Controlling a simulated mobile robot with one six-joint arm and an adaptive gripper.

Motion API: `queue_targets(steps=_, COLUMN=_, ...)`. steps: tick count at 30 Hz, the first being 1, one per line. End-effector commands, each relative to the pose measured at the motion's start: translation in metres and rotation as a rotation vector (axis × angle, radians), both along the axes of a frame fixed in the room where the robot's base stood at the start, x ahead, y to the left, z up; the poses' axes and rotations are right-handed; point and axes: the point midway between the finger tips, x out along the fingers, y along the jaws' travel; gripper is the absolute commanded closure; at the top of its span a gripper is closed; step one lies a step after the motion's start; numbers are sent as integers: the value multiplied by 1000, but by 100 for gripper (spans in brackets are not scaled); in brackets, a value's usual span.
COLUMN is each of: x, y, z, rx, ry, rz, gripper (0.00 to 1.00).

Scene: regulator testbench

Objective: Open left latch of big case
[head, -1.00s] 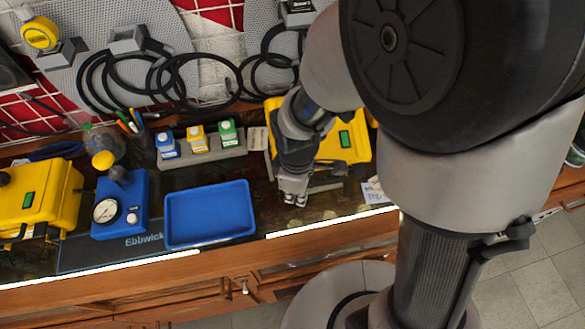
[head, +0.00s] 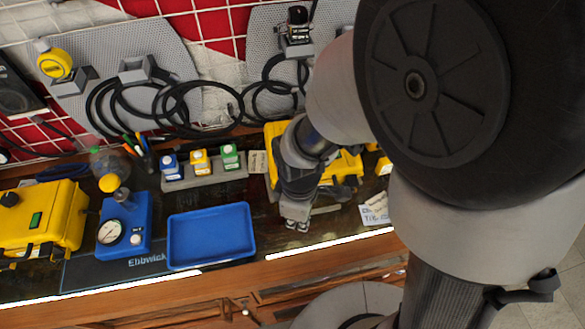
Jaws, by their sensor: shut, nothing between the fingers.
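A yellow case (head: 346,166) stands on the dark bench top, mostly hidden behind my arm. Another yellow case (head: 40,215) with a green label and dark latches on its front stands at the far left. I cannot tell from this view which is the big one. My gripper (head: 297,226) points down in front of the partly hidden case, near the bench's front edge. Its fingers are shut and empty. The latches of the case behind my arm are hidden or too small to make out, and I see no clear contact with it.
A blue tray (head: 210,262) lies left of my gripper. A blue gauge box (head: 125,222) stands beyond it. A grey holder (head: 205,177) with small coloured blocks is behind the tray. A paper note (head: 374,211) lies to the right. Black hoses hang behind.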

Motion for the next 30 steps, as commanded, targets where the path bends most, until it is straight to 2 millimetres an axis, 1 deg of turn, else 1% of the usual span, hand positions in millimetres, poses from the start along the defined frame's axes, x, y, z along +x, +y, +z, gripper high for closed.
queue_targets(steps=1, x=0, y=0, z=7, rx=1, ry=-1, rz=0, gripper=100)
queue_targets(steps=3, x=0, y=0, z=13, rx=0, ry=-1, rz=0, gripper=100)
queue_targets(steps=21, x=1, y=0, z=61, rx=1, ry=-1, rz=0, gripper=100)
queue_targets(steps=24, x=0, y=0, z=66, rx=1, ry=-1, rz=0, gripper=100)
queue_targets(steps=30, x=0, y=0, z=65, rx=0, ry=0, rz=0, gripper=100)
